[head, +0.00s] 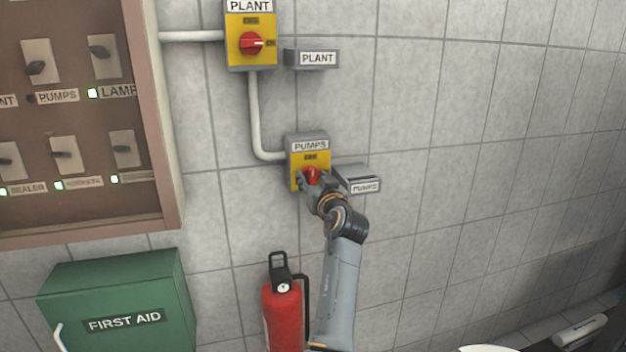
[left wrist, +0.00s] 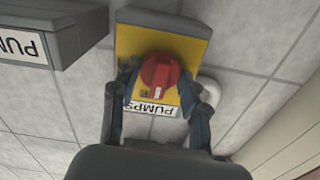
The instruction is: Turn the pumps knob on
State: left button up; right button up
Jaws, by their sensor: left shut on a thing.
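The pumps switch box (head: 307,149) is yellow and grey on the tiled wall, under a "PUMPS" label. Its red round knob (head: 312,175) is partly covered by my left gripper (head: 313,182). In the left wrist view the red knob (left wrist: 160,75) sits on the yellow plate (left wrist: 188,50), seen upside down. My left gripper (left wrist: 158,88) has one finger on each side of the knob and is shut on it. A pale mark shows on the knob's lower left in that view. My right gripper is not in view.
A grey "PUMPS" box (head: 358,180) juts from the wall right of the switch. The plant switch (head: 251,40) is above. A red extinguisher (head: 281,310), a green first aid box (head: 120,305) and a breaker panel (head: 172,190) are nearby. The wall at right is clear.

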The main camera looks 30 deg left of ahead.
pick_arm(q)
jog(key=shift+m, duration=0.3)
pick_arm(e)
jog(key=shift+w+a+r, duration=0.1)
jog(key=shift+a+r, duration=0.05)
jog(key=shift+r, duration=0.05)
pick_arm(q)
jog(key=shift+r+m+p, duration=0.1)
jog(key=shift+m+p, duration=0.45)
jog(key=shift+m, duration=0.55)
jog(key=m+p, duration=0.2)
jog(key=m, duration=0.2)
jog(key=shift+r+m, duration=0.1)
jog(key=shift+m, duration=0.2)
jog(key=m+p, duration=0.3)
jog(key=m, duration=0.2)
jog(key=shift+p, duration=0.4)
jog(key=m+p, duration=0.2)
jog(key=m, duration=0.2)
jog(key=shift+a+p, duration=0.1)
jog(key=shift+p, duration=0.2)
jog(key=shift+m+p, duration=0.35)
jog(key=shift+m, duration=0.25)
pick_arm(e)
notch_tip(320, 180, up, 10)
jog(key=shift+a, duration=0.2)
